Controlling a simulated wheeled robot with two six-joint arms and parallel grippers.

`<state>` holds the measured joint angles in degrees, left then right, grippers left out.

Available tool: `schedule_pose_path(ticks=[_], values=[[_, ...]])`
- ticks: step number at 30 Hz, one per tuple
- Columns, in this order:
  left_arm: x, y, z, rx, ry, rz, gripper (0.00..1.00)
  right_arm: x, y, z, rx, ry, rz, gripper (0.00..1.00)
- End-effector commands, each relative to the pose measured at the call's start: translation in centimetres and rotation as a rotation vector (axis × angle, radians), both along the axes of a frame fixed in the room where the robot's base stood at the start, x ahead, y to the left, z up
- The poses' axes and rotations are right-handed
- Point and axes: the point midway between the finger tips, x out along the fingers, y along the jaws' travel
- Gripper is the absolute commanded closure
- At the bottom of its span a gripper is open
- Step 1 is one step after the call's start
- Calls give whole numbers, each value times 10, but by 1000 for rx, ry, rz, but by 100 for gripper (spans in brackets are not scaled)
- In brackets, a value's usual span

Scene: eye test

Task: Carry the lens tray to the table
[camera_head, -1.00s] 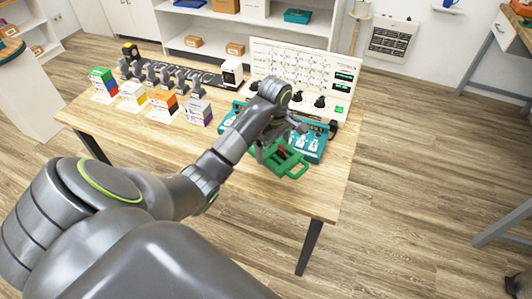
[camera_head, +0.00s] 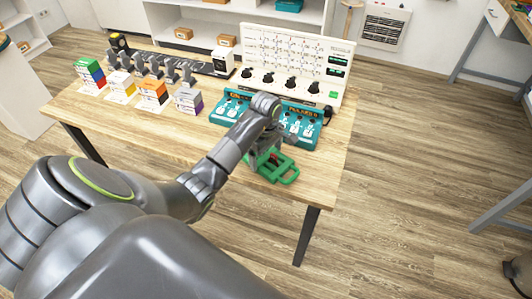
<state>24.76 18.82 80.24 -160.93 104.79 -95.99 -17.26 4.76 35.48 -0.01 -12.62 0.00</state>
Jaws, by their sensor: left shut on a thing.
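My left gripper (camera_head: 266,156) reaches in from the left over the front right part of the wooden table (camera_head: 150,140). It is shut on a green tray (camera_head: 287,175) with an open loop handle, which I take to be the lens tray. Something small and red shows in or on the tray, partly hidden by the gripper. The tray is over the tabletop near its front edge; I cannot tell whether it touches the wood. My right gripper is not in view.
Teal boxes with white symbols (camera_head: 308,133) stand right behind the tray, before a white panel with black knobs (camera_head: 297,62). Coloured box stacks (camera_head: 154,92) and a row of grey devices (camera_head: 155,65) fill the back left. The table's front left is clear.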

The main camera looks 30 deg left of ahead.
Motion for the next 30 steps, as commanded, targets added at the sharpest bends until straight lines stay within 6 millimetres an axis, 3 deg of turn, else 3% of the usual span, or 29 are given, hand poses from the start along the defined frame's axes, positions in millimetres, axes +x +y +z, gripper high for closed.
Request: schedule_pose_path(ticks=[5,6,8,20,26,27,30], values=[[0,0,-3,1,-1,0,38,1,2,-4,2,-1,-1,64],[0,0,-4,1,0,0,8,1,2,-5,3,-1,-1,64],[0,0,-2,1,0,0,0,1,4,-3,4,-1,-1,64],[1,1,8,1,-4,0,0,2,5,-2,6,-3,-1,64],[2,1,49,4,-8,0,0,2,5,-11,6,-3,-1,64],[1,1,65,2,-4,0,0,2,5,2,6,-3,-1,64],[1,1,85,2,-1,1,0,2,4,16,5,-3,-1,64]])
